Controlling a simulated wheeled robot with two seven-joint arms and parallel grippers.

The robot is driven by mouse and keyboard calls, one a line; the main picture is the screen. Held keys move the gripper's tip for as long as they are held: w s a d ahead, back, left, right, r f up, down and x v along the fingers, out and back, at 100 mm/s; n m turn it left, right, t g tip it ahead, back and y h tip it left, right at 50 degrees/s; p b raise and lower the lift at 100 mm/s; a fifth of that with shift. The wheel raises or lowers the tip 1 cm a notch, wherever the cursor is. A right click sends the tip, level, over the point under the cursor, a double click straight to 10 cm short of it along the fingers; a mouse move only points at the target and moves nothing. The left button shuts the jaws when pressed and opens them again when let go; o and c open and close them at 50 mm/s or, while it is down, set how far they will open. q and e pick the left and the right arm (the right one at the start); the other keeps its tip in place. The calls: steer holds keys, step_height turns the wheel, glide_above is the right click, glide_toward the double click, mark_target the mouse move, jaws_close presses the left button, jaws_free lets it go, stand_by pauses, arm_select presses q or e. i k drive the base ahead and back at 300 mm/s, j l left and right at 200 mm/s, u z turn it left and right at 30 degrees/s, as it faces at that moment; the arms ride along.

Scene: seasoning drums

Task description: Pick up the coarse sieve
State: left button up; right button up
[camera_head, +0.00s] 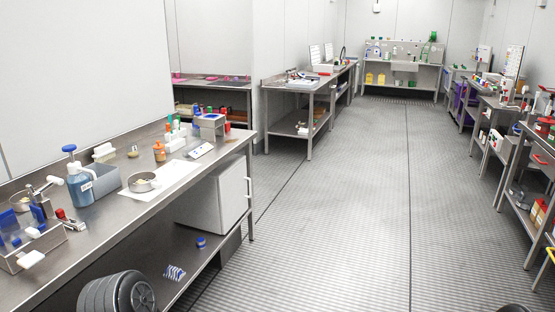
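A round, shallow metal pan that looks like a sieve (143,183) stands on the left steel bench, at the edge of a white sheet, with some pale stuff inside. A second round metal pan (21,202) stands further left on the same bench, near a metal stand. The mesh of either is too small to make out, so I cannot tell which is the coarse sieve. Neither of my grippers is in view.
The left bench (110,231) also holds a blue pump bottle (77,177), a grey bin (104,182), an orange bottle (159,152) and a metal box (210,121). A white cabinet (215,193) stands below. The floor (340,220) is clear; more benches line the right.

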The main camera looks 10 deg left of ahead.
mark_target(147, 184)
steer(key=i+u, duration=0.1)
steer(key=i, duration=0.4)
steer(key=i+l+u, duration=0.1)
steer(key=i, duration=0.4)
steer(key=i+l+u, duration=0.1)
steer(key=i, duration=0.35)
steer(key=i+l+u, duration=0.1)
steer(key=i, duration=0.4)
steer(key=i+l+u, duration=0.3)
steer(key=i+u, duration=0.15)
steer(key=i+l+u, duration=0.5)
steer(key=i+l, duration=0.05)
